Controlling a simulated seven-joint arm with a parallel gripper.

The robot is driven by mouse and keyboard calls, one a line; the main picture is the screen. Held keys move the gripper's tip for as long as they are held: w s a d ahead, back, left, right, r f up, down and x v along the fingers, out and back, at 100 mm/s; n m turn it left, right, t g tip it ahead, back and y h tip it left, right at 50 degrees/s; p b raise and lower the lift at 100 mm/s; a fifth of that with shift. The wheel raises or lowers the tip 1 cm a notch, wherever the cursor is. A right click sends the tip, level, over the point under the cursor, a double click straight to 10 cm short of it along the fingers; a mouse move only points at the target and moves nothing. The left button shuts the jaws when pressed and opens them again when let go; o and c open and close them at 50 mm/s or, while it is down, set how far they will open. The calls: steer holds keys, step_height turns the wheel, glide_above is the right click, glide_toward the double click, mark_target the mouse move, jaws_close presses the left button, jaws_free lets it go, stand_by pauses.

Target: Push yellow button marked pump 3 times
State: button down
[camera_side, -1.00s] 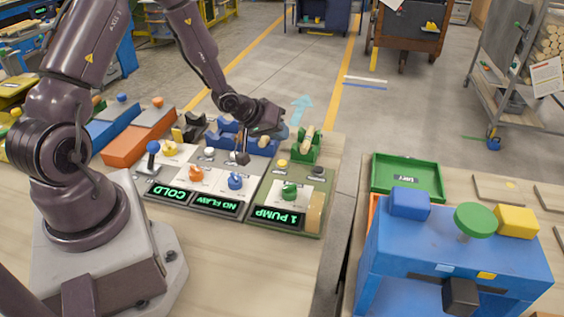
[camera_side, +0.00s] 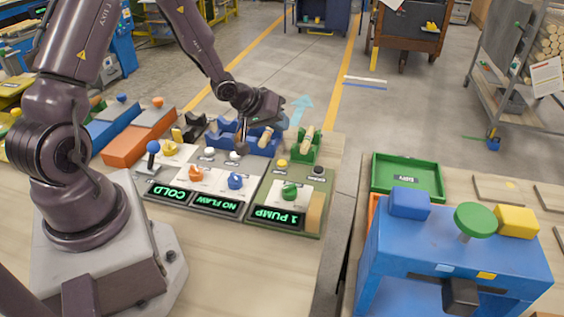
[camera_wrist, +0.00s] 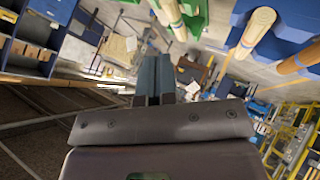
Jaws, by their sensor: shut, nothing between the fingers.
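The yellow button (camera_side: 282,163) sits on the green panel (camera_side: 262,195), near its upper left corner. A black button (camera_side: 318,170) is to its right and a green knob (camera_side: 289,192) below it. The panel's display (camera_side: 278,217) reads "1 PUMP" in green. My gripper (camera_side: 240,150) is shut and empty, pointing down to the left of the yellow button, apart from it. It appears above the neighbouring grey panel, near a white button (camera_side: 234,156). In the wrist view my shut fingers (camera_wrist: 153,78) show, but the yellow button does not.
Behind the panels stand blue cradles (camera_side: 228,130) and a green cradle (camera_side: 303,150) with wooden pieces. A blue stand (camera_side: 455,250) and green tray (camera_side: 408,177) are at right.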

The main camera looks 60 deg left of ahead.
mark_target(280, 161)
steer(key=shift+f, duration=3.85)
steer(key=shift+f, duration=0.4)
steer(key=shift+f, duration=0.4)
steer(key=shift+r, duration=0.85)
steer(key=shift+r, duration=2.5)
